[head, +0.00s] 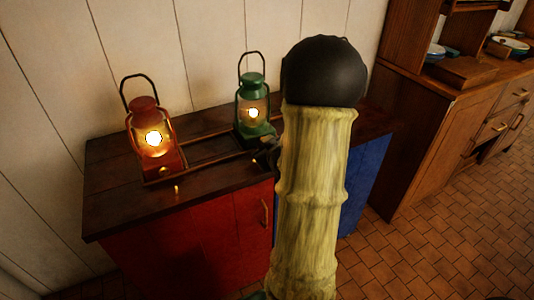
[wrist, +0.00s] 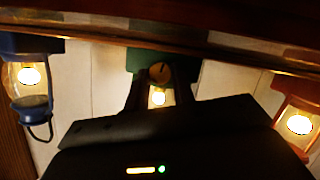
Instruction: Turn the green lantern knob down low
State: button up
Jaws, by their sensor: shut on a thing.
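The green lantern (head: 252,108) stands lit on the dark cabinet top in the head view, just left of my arm. The wrist view appears upside down and shows the lantern's green base (wrist: 134,58) in the middle, with its glowing glass below. A round brass knob (wrist: 159,72) sits on that base. My gripper (wrist: 160,80) has its two dark fingers on either side of the knob, shut on it. In the head view, my gripper (head: 268,148) shows only partly at the lantern's base, and the knob is hidden.
A lit red lantern (head: 149,128) stands left of the green one. A lit blue lantern (wrist: 28,78) shows at left in the wrist view; my arm hides it in the head view. A low rail (head: 222,157) surrounds the lanterns on the cabinet top (head: 108,200). A wooden sideboard stands right.

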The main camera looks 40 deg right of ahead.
jog(key=n+b, duration=0.1)
jog(key=b, duration=0.1)
jog(key=h+b, duration=0.1)
jog(key=b, duration=0.1)
jog(key=shift+a+f+n, duration=0.15)
jog(key=shift+f+n, duration=0.1)
jog(key=shift+n, duration=0.15)
jog(key=shift+n+h+b, duration=0.3)
jog(key=shift+b, duration=0.05)
jog(key=shift+r, duration=0.2)
jog(key=o, duration=1)
